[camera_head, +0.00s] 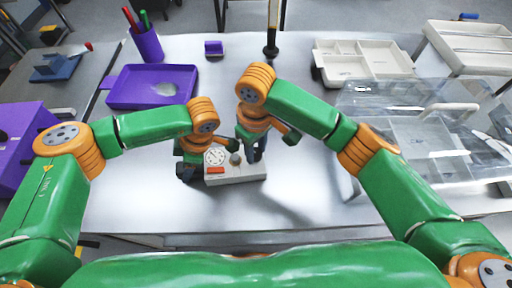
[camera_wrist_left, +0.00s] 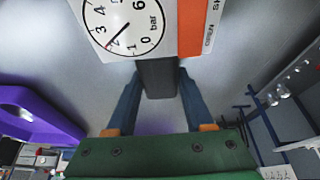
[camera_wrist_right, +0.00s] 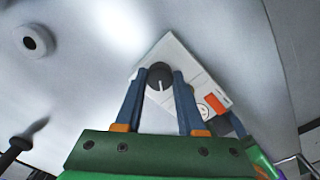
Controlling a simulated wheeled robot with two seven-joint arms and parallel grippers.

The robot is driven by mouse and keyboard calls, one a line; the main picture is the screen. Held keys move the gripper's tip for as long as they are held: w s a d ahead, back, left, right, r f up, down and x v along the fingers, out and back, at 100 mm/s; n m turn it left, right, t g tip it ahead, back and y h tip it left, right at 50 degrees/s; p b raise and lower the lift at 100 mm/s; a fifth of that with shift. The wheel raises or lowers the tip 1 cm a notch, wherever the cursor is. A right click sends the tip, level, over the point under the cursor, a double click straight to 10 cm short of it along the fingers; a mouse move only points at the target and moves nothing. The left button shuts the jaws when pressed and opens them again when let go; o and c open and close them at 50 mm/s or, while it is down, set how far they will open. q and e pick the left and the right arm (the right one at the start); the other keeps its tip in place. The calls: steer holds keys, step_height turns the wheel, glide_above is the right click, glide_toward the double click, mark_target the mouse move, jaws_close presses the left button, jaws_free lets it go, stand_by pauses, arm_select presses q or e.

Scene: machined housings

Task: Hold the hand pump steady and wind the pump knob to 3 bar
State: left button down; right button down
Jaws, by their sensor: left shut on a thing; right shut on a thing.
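The hand pump (camera_head: 250,173) is a pale box on the table with a round white gauge (camera_head: 214,157) and an orange label (camera_head: 215,170). My left gripper (camera_head: 187,168) is shut on the pump's dark grey grip (camera_wrist_left: 158,80), beside the gauge. In the left wrist view the gauge (camera_wrist_left: 124,20) reads in bar, and its needle points down-left, at about 2. My right gripper (camera_head: 250,155) is shut on the pump knob (camera_head: 235,159). In the right wrist view the round dark knob (camera_wrist_right: 159,78), with a white line, sits between the fingertips. The gauge is small there.
A purple tray (camera_head: 112,99) and a purple pen cup (camera_head: 147,45) stand at the back left. A cream divided tray (camera_head: 325,78) stands at the back right, near a clear lidded box (camera_head: 420,160). The table around the pump is clear.

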stand_by(0.3)
steer(key=c, duration=0.5)
jaws_free()
